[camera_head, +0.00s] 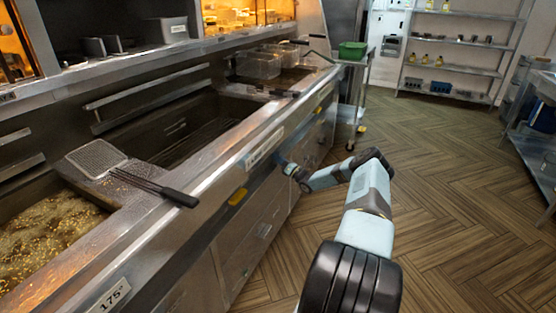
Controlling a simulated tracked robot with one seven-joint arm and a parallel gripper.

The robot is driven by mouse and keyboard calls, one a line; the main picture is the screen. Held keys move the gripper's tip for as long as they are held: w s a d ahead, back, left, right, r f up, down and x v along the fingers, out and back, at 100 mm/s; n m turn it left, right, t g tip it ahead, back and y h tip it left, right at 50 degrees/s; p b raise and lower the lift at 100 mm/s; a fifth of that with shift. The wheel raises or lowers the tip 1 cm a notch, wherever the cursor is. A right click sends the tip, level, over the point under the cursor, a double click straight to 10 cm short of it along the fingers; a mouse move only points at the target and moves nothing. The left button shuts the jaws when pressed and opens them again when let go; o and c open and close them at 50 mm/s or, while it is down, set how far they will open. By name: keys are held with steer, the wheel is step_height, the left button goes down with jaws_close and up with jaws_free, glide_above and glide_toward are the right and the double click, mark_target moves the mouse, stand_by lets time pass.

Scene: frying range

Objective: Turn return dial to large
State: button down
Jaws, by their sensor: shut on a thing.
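My arm reaches out from the bottom of the view to the front panel (215,190) of the frying range. My gripper (280,160) is at the panel, just right of and below a white label (262,147). It is small and far off in the view, and it is shut on the return dial at the panel face. The dial is hidden by the gripper, so its setting and the word "large" cannot be read.
A yellow handle (238,196) is on the panel left of my gripper. A black-handled tool (160,188) lies by the oil vat (45,235). Clear bins (258,65) stand farther back, and a green tub (352,50) sits on a cart. The wooden floor at right is clear.

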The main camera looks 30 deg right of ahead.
steer(key=n+g+y, duration=0.1)
steer(key=n+y, duration=0.1)
steer(key=n, duration=0.2)
steer(key=n+y, duration=0.1)
steer(key=n, duration=0.3)
steer(key=shift+s+f+g+y, duration=0.1)
steer(key=shift+g+y, duration=0.3)
steer(key=shift+n, duration=0.5)
steer(key=c, duration=1.2)
jaws_free()
steer(key=shift+c, duration=0.2)
steer(key=v, duration=1.3)
steer(key=shift+s+d+f, duration=0.15)
steer(key=shift+d+f, duration=0.1)
steer(key=shift+f, duration=0.1)
